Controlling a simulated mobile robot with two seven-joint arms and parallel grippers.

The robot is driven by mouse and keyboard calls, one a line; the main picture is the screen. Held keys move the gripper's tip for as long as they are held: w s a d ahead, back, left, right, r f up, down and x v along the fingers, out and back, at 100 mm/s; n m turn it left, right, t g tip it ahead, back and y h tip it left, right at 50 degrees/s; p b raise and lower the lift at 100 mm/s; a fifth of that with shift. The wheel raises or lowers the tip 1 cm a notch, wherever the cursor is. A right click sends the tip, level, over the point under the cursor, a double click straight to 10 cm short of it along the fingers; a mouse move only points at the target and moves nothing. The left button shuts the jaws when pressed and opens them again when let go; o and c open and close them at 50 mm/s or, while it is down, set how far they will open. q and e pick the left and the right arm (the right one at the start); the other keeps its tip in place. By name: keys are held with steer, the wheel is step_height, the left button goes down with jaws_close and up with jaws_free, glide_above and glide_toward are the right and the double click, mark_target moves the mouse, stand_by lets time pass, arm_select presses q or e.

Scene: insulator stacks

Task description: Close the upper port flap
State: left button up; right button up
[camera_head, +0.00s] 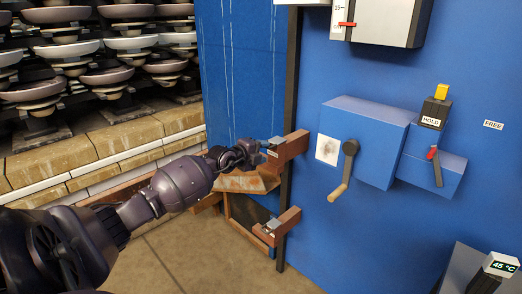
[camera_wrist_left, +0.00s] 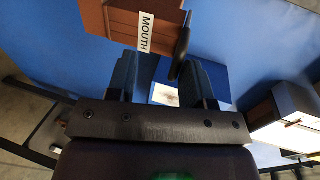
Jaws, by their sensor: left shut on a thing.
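The upper port (camera_head: 292,146) is a brown block at the left edge of the blue panel in the head view. My left gripper (camera_head: 262,150) reaches it from the left, its tip against the block's near end. In the left wrist view the brown block with the label MOUTH (camera_wrist_left: 146,34) lies just beyond the fingers of my left gripper (camera_wrist_left: 163,82). The gripper is shut on what seems to be the upper port flap; the fingers hide the exact grip and the flap's angle. A similar lower port (camera_head: 284,226) sits below. My right gripper is in neither view.
A blue housing (camera_head: 375,125) with a crank (camera_head: 349,160) juts out right of the ports. A switch block marked HOLD (camera_head: 434,112) is further right. A rusty chute (camera_head: 250,182) lies below the upper port. Shelves of insulators (camera_head: 110,75) stand at the left.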

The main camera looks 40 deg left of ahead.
arm_select(q)
steer(key=shift+d+f, duration=0.1)
steer(key=shift+f, duration=0.5)
steer(key=r+p+v, duration=0.1)
steer(key=p+v, duration=0.2)
steer(key=v, duration=0.8)
steer(key=shift+p, duration=0.35)
steer(key=shift+w, duration=0.15)
